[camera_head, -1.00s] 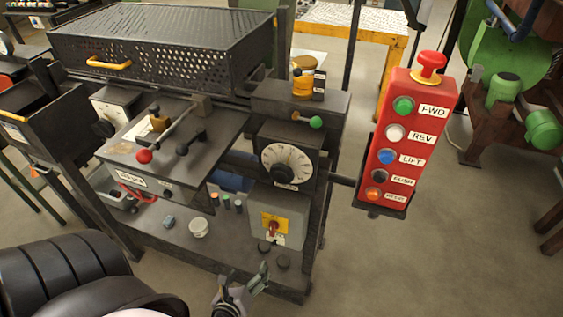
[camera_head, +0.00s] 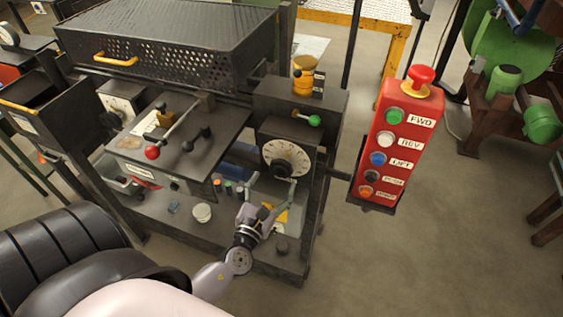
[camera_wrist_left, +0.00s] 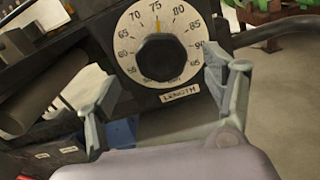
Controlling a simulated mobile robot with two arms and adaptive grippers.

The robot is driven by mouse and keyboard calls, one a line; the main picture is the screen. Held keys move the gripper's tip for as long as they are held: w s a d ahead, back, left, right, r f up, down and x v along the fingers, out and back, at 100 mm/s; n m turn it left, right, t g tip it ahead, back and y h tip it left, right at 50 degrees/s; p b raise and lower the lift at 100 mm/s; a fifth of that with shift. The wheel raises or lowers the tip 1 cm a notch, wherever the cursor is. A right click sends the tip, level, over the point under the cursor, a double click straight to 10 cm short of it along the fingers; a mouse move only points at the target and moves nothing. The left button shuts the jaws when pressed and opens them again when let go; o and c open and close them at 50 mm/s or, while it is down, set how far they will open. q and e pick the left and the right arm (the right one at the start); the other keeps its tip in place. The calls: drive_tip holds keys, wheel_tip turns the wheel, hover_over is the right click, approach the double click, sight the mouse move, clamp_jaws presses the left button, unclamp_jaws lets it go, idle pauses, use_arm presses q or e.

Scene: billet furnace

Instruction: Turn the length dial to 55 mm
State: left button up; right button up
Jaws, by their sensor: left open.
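The length dial (camera_head: 287,160) is a white numbered face with a black central knob on a dark box. The left wrist view shows it close, with its black knob (camera_wrist_left: 161,57) and a LENGTH label (camera_wrist_left: 180,93) below. An orange mark above the knob is by 75 at the top; 55 shows at the lower left. My left gripper (camera_head: 271,187) is open and empty, just below and in front of the dial. Its fingers (camera_wrist_left: 160,70) appear either side of the knob in the wrist view, apparently short of it. My right gripper is not in view.
A red button box (camera_head: 394,145) stands right of the dial. A green-knobbed lever (camera_head: 314,120) is above it. A grey switch box (camera_head: 289,219) with a yellow plate is below, partly behind my gripper. A red-knobbed lever (camera_head: 152,153) is to the left.

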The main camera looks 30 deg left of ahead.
sight(281, 170)
use_arm(q)
drive_tip(key=p+x, duration=0.1)
drive_tip(key=x, duration=0.6)
drive_tip(key=shift+c, duration=0.5)
drive_tip(key=c, duration=1.1)
